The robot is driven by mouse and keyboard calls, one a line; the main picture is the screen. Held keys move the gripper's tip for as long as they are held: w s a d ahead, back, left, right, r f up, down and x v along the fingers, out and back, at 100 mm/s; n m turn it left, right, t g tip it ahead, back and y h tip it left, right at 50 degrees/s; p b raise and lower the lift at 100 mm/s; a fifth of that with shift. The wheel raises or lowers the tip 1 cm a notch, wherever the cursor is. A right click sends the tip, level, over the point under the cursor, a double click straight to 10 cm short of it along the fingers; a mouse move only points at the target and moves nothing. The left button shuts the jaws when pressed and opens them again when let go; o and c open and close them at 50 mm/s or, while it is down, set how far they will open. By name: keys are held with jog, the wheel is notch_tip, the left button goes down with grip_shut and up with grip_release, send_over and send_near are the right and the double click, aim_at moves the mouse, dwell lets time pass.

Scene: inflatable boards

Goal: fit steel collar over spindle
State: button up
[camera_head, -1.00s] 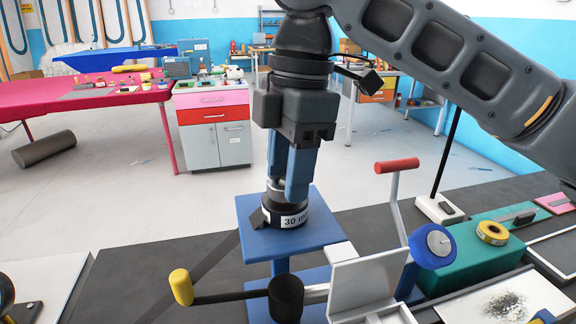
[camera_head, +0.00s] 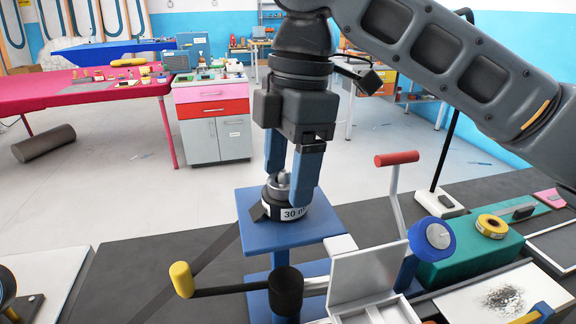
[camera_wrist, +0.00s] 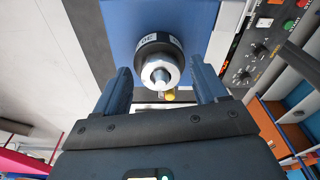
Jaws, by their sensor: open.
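The steel collar (camera_wrist: 148,66) is a bright ring in the wrist view, sitting around the pale rounded tip of the spindle (camera_wrist: 160,79). In the head view the collar (camera_head: 274,187) shows low around the spindle, above a black round base (camera_head: 272,210) with a white label reading "30 m…". The base stands on a blue square platform (camera_head: 262,238). My gripper (camera_head: 287,188) points down with its blue fingers spread on either side of the collar and spindle. The wrist view also shows gaps between both fingers and the ring. How fully the collar is seated is not clear.
A crank with a yellow knob (camera_head: 181,280), a red-handled lever (camera_head: 397,158), a blue spool (camera_head: 431,241) and an open white box (camera_head: 367,276) stand close by. A green block (camera_head: 470,252) carries a yellow tape roll (camera_head: 491,226). The dark bench left of the platform is mostly clear.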

notch_tip(320, 180, up, 13)
jog(key=d, duration=0.1)
jog(key=shift+w+d, duration=0.15)
jog(key=shift+w, duration=0.2)
dwell(0.3)
